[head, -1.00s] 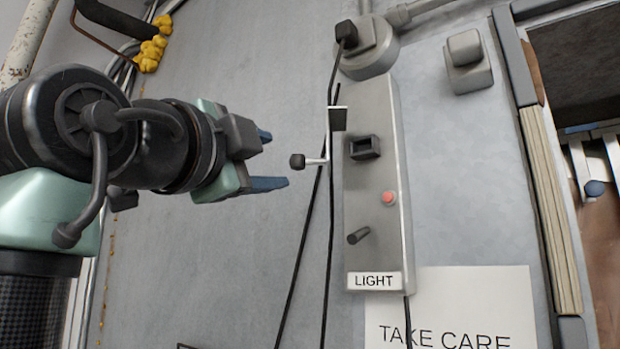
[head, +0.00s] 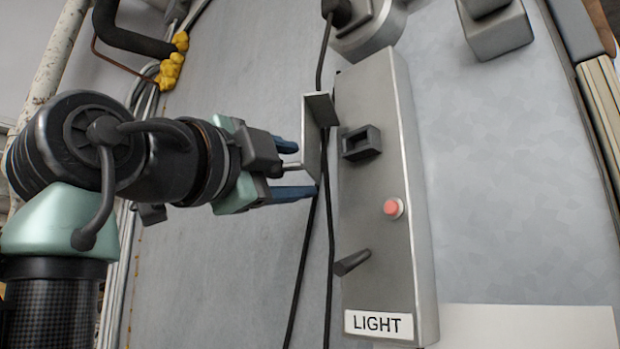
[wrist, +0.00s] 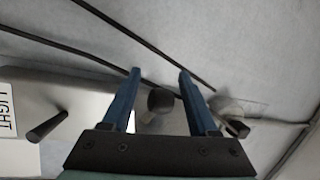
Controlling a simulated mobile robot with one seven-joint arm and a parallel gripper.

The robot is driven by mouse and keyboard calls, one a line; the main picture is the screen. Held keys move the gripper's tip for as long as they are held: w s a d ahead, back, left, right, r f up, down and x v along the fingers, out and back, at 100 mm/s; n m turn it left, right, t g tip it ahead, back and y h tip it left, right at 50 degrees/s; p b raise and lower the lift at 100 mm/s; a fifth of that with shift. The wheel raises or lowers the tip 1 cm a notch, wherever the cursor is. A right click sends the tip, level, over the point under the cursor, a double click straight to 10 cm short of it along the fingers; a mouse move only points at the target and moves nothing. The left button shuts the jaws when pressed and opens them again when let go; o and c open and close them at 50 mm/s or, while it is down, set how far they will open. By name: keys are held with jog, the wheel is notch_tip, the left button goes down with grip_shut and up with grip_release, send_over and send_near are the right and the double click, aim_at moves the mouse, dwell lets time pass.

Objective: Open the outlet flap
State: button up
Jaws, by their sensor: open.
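The grey control box (head: 385,270) on the wall carries a dark square outlet (head: 361,142). A thin metal flap (head: 319,112) juts out at the box's left edge, beside the outlet. Its dark handle knob (wrist: 160,100) shows between my fingers in the wrist view; in the head view the knob is hidden behind my gripper, and only part of its metal stem shows. My gripper (head: 304,168) is open, its two blue fingers on either side of the handle. It also shows in the wrist view (wrist: 158,75). I cannot tell whether either finger touches the knob.
A red button (head: 392,208), a black lever (head: 352,262) and a LIGHT label (head: 378,324) sit lower on the box. Black cables (head: 310,240) hang just left of it. A round grey fitting (head: 370,30) is above.

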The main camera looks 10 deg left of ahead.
jog(key=shift+s+a, duration=0.1)
jog(key=shift+a, duration=0.15)
jog(key=shift+c, duration=0.3)
jog(key=shift+d, duration=0.15)
grip_shut()
dwell(0.6)
